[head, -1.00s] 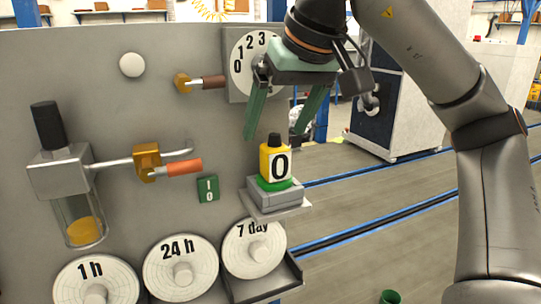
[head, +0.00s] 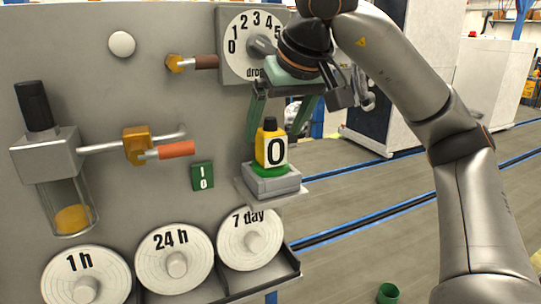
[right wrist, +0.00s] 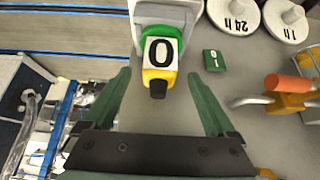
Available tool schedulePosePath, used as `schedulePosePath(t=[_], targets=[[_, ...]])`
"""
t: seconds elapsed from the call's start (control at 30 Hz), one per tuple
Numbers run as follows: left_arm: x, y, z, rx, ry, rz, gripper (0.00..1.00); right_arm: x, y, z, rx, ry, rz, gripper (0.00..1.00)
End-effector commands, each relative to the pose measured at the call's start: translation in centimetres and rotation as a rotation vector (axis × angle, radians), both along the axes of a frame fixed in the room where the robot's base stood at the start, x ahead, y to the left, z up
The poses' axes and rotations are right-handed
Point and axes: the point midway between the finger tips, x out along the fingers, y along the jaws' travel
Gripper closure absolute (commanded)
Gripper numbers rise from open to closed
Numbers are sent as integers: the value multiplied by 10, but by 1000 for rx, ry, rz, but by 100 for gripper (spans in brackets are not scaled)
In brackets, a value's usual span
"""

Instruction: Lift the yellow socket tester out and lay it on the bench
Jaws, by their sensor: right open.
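The yellow socket tester (head: 270,148) stands upright in a grey socket block (head: 272,187) on the panel, with a black cap, a white label reading 0 and a green ring at its foot. My right gripper (head: 274,138) is open above it, with its green fingertips to either side of the tester's upper part and not gripping it. In the right wrist view the tester (right wrist: 160,52) lies between and just beyond the open fingertips (right wrist: 160,76). My left gripper is not in view. I cannot make out a clear bench surface.
A dial (head: 235,62) is on the panel behind my right gripper. A green switch (head: 202,176) is left of the socket block. Several round timer discs, such as the 7 day disc (head: 235,245), sit below on a dark ledge (head: 270,278). A green cup (head: 388,293) is at lower right.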

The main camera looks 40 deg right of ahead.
Motion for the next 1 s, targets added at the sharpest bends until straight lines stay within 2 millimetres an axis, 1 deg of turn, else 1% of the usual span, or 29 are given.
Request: schedulePosePath(t=[0.03,0.2,0.33,0.43,0.67,0.77,1.0], targets=[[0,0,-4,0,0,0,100,2,0,-7,1,4,1,9],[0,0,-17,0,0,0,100,12,-4,-26,2,6,-1,9],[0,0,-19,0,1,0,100,20,-8,-38,1,4,-1,9],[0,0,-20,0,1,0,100,24,-9,-42,1,1,-2,9],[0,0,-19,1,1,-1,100,24,-9,-42,1,0,-1,9],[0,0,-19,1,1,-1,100,24,-9,-42,1,0,-2,19],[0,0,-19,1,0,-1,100,24,-9,-42,1,0,-2,46]])
